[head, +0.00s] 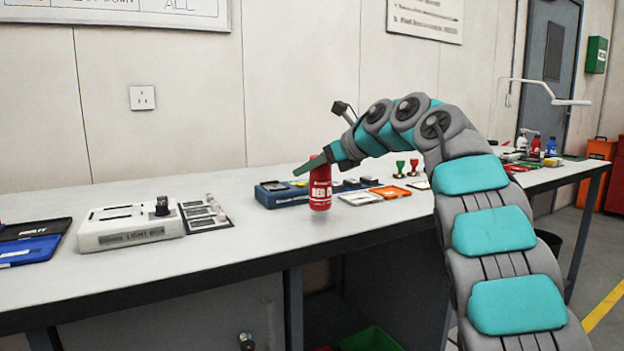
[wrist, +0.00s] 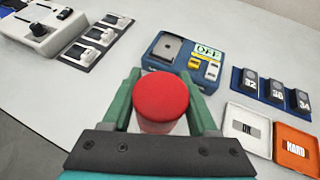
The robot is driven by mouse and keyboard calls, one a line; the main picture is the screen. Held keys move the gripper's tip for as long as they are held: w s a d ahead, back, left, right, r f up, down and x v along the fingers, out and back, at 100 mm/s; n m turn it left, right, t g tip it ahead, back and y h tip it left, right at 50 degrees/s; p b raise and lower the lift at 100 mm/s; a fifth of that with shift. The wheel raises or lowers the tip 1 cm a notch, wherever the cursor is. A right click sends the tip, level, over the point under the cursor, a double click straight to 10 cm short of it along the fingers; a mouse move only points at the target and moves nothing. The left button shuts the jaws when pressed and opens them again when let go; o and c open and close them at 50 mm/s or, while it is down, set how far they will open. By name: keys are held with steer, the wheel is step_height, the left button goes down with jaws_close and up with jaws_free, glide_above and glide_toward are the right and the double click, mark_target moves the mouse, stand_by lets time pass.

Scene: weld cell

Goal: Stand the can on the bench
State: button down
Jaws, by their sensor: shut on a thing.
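The red can (head: 320,184) is upright between the fingers of my gripper (head: 309,166). In the wrist view the round red top of the can (wrist: 163,97) shows between the two green fingers of my gripper (wrist: 163,100), which are shut on it. In the head view the can is in front of a blue box, over the front part of the bench (head: 240,232). I cannot tell whether its base touches the bench top. The wrist view hides the can's base.
A blue box (wrist: 183,62) stands just beyond the can. A white tray (wrist: 247,131) and an orange tray (wrist: 296,148) lie to its right. A white light box (head: 125,225) stands on the left.

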mark_target(312, 180)
steer(key=shift+f+b, duration=0.35)
steer(key=shift+f, duration=1)
steer(key=shift+f, duration=0.15)
steer(key=shift+c, duration=0.9)
jaws_free()
steer(key=shift+r, duration=0.2)
steer(key=v, duration=1.2)
steer(key=shift+b, duration=0.45)
